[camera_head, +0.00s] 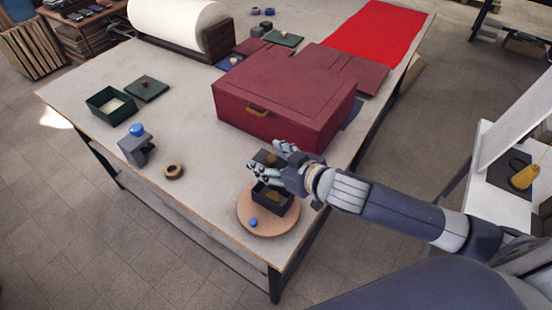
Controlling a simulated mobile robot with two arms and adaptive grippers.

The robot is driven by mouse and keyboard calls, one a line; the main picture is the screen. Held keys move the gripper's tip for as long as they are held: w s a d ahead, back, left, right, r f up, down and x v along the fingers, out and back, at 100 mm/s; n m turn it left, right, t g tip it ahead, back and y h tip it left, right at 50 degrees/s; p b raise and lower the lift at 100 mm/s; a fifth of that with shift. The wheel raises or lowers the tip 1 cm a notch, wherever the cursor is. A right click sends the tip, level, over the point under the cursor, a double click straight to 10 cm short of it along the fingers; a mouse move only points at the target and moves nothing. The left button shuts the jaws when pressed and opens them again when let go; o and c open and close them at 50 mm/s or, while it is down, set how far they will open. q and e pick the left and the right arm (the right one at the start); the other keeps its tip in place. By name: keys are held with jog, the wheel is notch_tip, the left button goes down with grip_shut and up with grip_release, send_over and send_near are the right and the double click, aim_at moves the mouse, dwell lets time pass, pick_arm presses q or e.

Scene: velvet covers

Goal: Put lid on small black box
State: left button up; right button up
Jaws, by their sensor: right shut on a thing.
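The small black box (272,205) stands on a round wooden board (262,227) near the table's front right corner. It is open at the top, and something gold-coloured shows inside it. My right gripper (266,168) is above the box's far side, shut on a dark lid (262,156) with a gold knob. The lid is apart from the box, higher in the picture; my fingers hide part of it and part of the box. My left gripper is not in view.
A large red case (285,110) stands just behind my right gripper. A small blue ball (253,222) lies on the board. An open green box (112,108), its lid (147,90), a grey stand with a blue ball (137,145) and a wooden ring (174,172) are at left.

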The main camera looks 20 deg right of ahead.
jog(key=shift+d, duration=0.1)
jog(key=shift+w+f+b, duration=0.25)
jog(key=shift+f+b, duration=0.1)
jog(key=shift+f, duration=0.95)
notch_tip(320, 180, down, 3)
jog(key=shift+s+r+b, duration=0.1)
jog(key=shift+s+b, duration=0.05)
jog(key=shift+b, duration=1.05)
jog(key=shift+f+b, duration=0.35)
jog(key=shift+f, duration=0.05)
jog(key=shift+r+p, duration=0.1)
jog(key=shift+p, duration=0.75)
jog(key=shift+f+b, duration=1.6)
jog(key=shift+f, duration=0.9)
jog(key=o, duration=1.3)
